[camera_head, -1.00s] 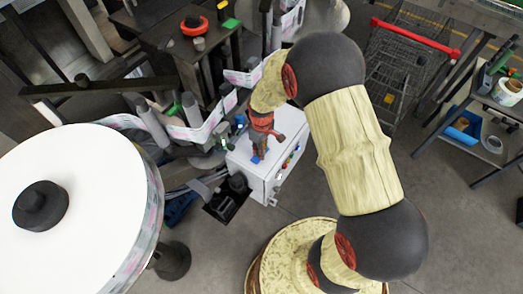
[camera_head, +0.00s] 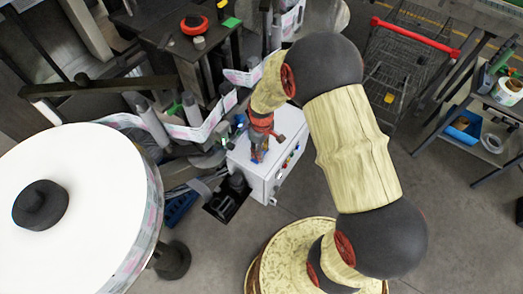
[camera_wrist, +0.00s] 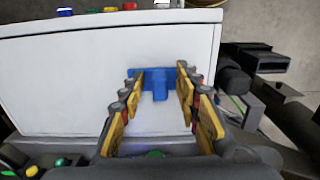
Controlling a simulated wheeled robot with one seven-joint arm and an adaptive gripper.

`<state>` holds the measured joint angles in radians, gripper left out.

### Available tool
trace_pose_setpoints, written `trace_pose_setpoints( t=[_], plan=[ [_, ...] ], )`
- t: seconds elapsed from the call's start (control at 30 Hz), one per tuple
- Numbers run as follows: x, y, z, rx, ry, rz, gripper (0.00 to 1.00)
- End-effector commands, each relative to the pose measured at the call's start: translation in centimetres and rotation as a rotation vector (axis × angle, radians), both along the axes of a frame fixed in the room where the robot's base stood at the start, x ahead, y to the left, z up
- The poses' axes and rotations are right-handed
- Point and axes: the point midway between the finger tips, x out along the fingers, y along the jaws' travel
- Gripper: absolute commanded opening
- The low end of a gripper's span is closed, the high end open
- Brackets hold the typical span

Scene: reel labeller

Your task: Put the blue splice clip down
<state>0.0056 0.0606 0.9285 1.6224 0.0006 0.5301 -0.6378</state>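The blue splice clip (camera_wrist: 156,77) is a small T-shaped piece at the white cabinet top (camera_wrist: 60,80) in the wrist view. My gripper (camera_wrist: 160,80) has its yellow-padded fingers spread, one on each side of the clip's stem, with gaps showing beside it. The left fingertip overlaps the clip's wide bar in the picture. In the head view my gripper (camera_head: 256,155) points down over the cabinet, with a bit of blue clip (camera_head: 254,161) at its tips. Whether the clip fully touches the top is hard to tell.
Coloured buttons (camera_head: 289,160) line the cabinet's right edge. A large white reel (camera_head: 90,200) stands at the left. A web of printed labels (camera_head: 195,130) runs behind the cabinet. A cart with a red handle (camera_head: 415,35) stands at the back right. Open floor lies to the right.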

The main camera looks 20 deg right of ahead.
Motion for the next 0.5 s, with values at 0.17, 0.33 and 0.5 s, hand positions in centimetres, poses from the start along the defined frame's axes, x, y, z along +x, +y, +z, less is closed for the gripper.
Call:
trace_pose_setpoints(
  t=[0.17, 0.33, 0.5],
  plan=[
    [0.1, 0.0, 1.0, 0.000, -0.003, 0.000, 0.33],
    [0.2, 0.0, 4.0, 0.001, -0.006, 0.000, 0.33],
    [0.1, 0.0, 7.6, -0.001, -0.004, 0.000, 0.33]
  ],
)
